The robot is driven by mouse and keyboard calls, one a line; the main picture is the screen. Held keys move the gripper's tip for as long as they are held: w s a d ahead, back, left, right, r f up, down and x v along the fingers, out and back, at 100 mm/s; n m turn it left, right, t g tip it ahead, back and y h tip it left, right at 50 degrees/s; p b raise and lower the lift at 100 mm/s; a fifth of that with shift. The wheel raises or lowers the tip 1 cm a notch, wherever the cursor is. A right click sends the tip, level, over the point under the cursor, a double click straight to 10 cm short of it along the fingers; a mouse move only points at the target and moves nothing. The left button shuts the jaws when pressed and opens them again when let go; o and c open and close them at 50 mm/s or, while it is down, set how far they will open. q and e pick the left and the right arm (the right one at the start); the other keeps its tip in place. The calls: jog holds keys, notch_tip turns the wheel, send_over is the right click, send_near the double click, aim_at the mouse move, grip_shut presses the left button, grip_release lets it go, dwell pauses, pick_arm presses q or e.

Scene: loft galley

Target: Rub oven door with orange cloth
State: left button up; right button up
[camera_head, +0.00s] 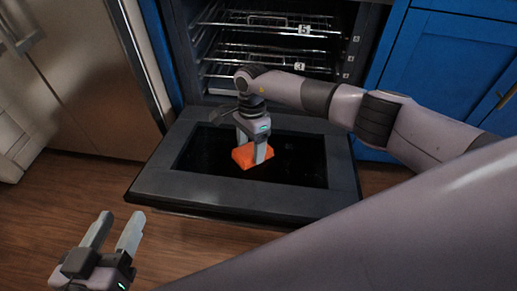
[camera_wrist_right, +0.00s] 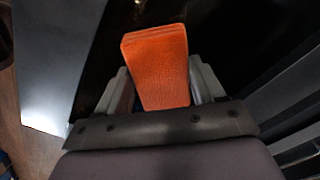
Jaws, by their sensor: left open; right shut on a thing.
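The oven door (camera_head: 170,184) is folded down open, with a dark glass panel inside a grey frame. The orange cloth (camera_head: 243,157) is a folded block between the fingers of my right gripper (camera_head: 254,157), over the glass. In the right wrist view the cloth (camera_wrist_right: 158,68) stands out between both fingers, with the dark glass behind it. My right gripper is shut on it. I cannot tell for sure whether the cloth touches the glass. My left gripper (camera_head: 120,232) is open and empty at the lower left, above the floor and apart from the door.
The oven cavity with wire racks (camera_head: 270,25) is open behind the door. A blue cabinet (camera_head: 437,55) stands to the right, and a metal-fronted appliance (camera_head: 85,70) to the left. Wooden floor (camera_head: 190,235) lies clear in front of the door.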

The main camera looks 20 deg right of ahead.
aim_at(295, 163)
jog(key=shift+s+d+f+p, duration=0.15)
jog(key=shift+s+d+p, duration=0.5)
jog(key=shift+d+p, duration=0.4)
jog(key=shift+s+d+p, duration=0.5)
jog(key=shift+d, duration=0.2)
jog(key=shift+s+d+p, duration=0.5)
jog(key=shift+d+p, duration=0.15)
jog(key=shift+d, duration=0.2)
jog(key=shift+s+d+p, duration=0.4)
jog(key=shift+s+d, duration=0.05)
jog(key=shift+d, duration=0.3)
jog(key=shift+s+d+p, duration=0.4)
jog(key=shift+d, duration=0.35)
jog(key=shift+s+d+p, duration=0.3)
jog(key=shift+s+d, duration=0.4)
jog(key=shift+d, duration=0.3)
jog(key=shift+p+v, duration=1.6)
jog(key=shift+v, duration=1.4)
jog(key=shift+w, duration=0.1)
jog(key=shift+p+v, duration=0.85)
jog(key=shift+v, duration=0.65)
